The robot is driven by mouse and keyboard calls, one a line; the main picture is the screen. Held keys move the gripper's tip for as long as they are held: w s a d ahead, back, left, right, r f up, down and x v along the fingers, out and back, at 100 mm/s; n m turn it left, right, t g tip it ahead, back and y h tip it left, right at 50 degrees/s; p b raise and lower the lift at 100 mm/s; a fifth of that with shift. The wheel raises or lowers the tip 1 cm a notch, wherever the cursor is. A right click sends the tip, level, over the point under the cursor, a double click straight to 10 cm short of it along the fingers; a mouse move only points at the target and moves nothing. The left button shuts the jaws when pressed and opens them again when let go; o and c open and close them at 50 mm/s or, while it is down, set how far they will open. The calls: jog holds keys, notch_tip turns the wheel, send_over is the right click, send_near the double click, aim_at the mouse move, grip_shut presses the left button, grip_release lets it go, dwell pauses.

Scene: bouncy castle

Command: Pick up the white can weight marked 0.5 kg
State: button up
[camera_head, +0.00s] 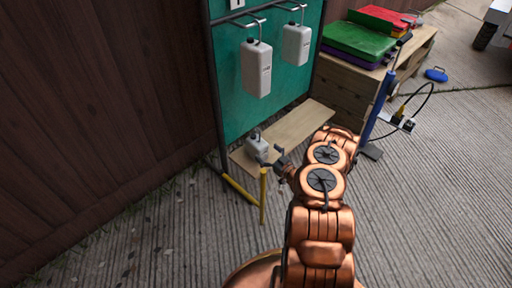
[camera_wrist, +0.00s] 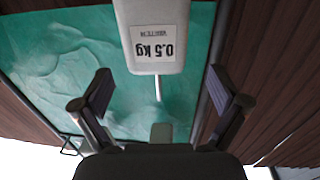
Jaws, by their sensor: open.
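The white can weight (camera_head: 257,146) stands on a wooden board low in the frame of a green panel in the head view. In the wrist view the can (camera_wrist: 156,18) is at the top middle, its label reading 0.5 kg upside down, with a thin rod at its lower end. My gripper (camera_head: 270,156) is right beside the can, at its right. In the wrist view my gripper (camera_wrist: 160,92) is open and empty, its fingers spread wider than the can and apart from it.
Two larger white cans (camera_head: 257,70) (camera_head: 297,45) hang from hooks on the green panel (camera_head: 235,95). A yellow post (camera_head: 263,195) stands just in front of the can. The wooden board (camera_head: 300,125) is bare to the right. A dark wooden fence (camera_head: 90,110) is at left.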

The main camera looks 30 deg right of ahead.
aim_at(257, 144)
jog(key=shift+w+a+f+b, duration=0.1)
jog(key=shift+w+b, duration=0.05)
jog(key=shift+w, duration=0.35)
jog(key=shift+w+a+b, duration=0.1)
jog(key=shift+w+b, duration=0.05)
jog(key=shift+w, duration=0.3)
jog(key=w, duration=0.1)
jog(key=w+b, duration=0.2)
jog(key=w, duration=0.1)
jog(key=shift+f, duration=0.3)
jog(key=shift+w+r, duration=0.15)
jog(key=shift+w, duration=0.55)
jog(key=c, duration=1.7)
